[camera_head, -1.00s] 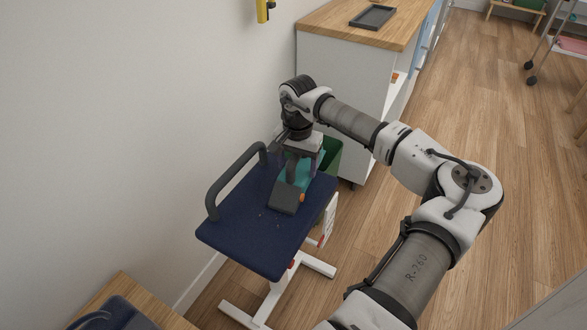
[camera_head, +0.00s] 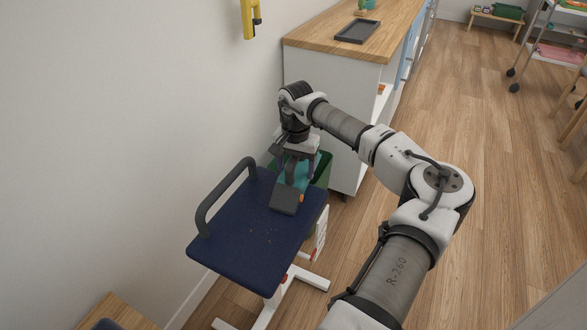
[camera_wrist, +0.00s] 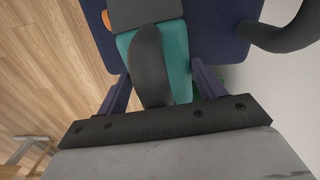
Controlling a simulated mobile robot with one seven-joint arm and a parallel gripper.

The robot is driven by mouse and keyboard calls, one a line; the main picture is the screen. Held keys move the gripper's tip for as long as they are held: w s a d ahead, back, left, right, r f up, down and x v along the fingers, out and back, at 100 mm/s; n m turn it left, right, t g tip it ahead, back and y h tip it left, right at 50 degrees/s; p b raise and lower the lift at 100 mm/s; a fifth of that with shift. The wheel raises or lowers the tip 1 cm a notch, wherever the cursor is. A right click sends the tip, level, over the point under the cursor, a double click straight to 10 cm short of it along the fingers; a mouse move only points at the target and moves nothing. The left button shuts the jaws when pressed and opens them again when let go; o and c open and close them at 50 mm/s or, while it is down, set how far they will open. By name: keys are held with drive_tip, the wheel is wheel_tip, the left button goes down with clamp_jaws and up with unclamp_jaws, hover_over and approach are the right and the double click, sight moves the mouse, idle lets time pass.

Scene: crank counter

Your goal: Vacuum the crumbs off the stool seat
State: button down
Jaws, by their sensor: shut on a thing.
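The stool seat (camera_head: 235,232) is a dark blue pad on a white frame, with a dark curved rail on its left side. Small pale crumbs lie on it near the middle and front right; they are tiny in the head view. My gripper (camera_head: 296,172) is shut on a handheld vacuum (camera_head: 285,200), teal with a dark grey nozzle and an orange button. The nozzle is over the far right part of the seat; I cannot tell if it touches. In the wrist view the vacuum's dark handle (camera_wrist: 150,65) sits between my fingers.
A green bin (camera_head: 322,170) stands behind the seat, beside a white cabinet (camera_head: 340,100) with a wooden top and a dark tray (camera_head: 358,31). The wall is close on the left. Wooden floor is open on the right.

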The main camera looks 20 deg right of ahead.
sight(279, 177)
drive_tip(key=shift+s+a+r, duration=0.1)
drive_tip(key=shift+s+a, duration=0.5)
drive_tip(key=shift+a, duration=0.2)
drive_tip(key=shift+s+a+r, duration=0.1)
drive_tip(key=shift+s+a, duration=0.5)
drive_tip(key=shift+a, duration=0.2)
drive_tip(key=shift+s+a+f+b, duration=0.1)
drive_tip(key=shift+s+a+b, duration=0.1)
drive_tip(key=shift+s+a, duration=0.75)
drive_tip(key=shift+s+a+f+b, duration=0.15)
drive_tip(key=shift+s+a, duration=0.55)
drive_tip(key=shift+a, duration=0.45)
drive_tip(key=shift+s+a+b, duration=0.2)
drive_tip(key=shift+s+a, duration=0.65)
drive_tip(key=shift+a, duration=0.2)
drive_tip(key=shift+d+r, duration=0.1)
